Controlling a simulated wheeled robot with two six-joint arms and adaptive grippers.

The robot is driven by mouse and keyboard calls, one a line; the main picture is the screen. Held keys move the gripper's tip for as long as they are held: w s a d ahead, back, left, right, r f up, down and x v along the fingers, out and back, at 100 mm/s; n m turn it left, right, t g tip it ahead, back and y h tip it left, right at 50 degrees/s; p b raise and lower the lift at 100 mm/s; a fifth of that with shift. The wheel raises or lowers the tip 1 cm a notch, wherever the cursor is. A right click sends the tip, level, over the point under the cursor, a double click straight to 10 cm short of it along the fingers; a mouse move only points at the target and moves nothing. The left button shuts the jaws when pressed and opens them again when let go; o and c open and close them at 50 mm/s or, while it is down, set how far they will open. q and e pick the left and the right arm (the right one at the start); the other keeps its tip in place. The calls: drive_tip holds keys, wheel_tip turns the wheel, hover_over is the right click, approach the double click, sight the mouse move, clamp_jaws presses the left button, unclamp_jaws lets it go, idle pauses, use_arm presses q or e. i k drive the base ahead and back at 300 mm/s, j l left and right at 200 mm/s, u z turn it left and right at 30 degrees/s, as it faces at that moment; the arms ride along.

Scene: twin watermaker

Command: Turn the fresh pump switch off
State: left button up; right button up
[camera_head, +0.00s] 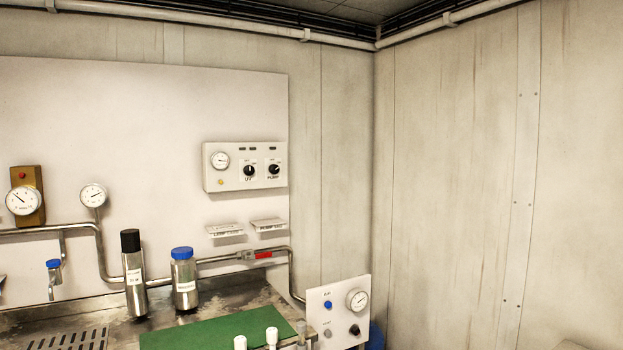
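A white control panel (214,180) is mounted on the pale backboard. It carries a round gauge (220,160), a black knob labelled UV (249,170) and a black knob labelled PUMP (274,169). The PUMP knob's pointer seems tilted toward the upper right, but it is too small to be sure. The UV knob looks closer to upright. Nothing touches or covers either knob. Neither of my grippers shows in this view.
Below the panel are two small label plates (225,231) and a pipe with a red-handled valve (263,255). A black-capped cylinder (133,270) and blue-capped bottle (184,280) stand on the metal counter near a green mat (205,334). A second panel (318,300) stands at right.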

sight(274, 169)
drive_tip(key=i+j, duration=0.2)
drive_tip(key=i, duration=0.25)
drive_tip(key=i+j, duration=0.25)
drive_tip(key=i, duration=0.2)
drive_tip(key=l+z, duration=0.05)
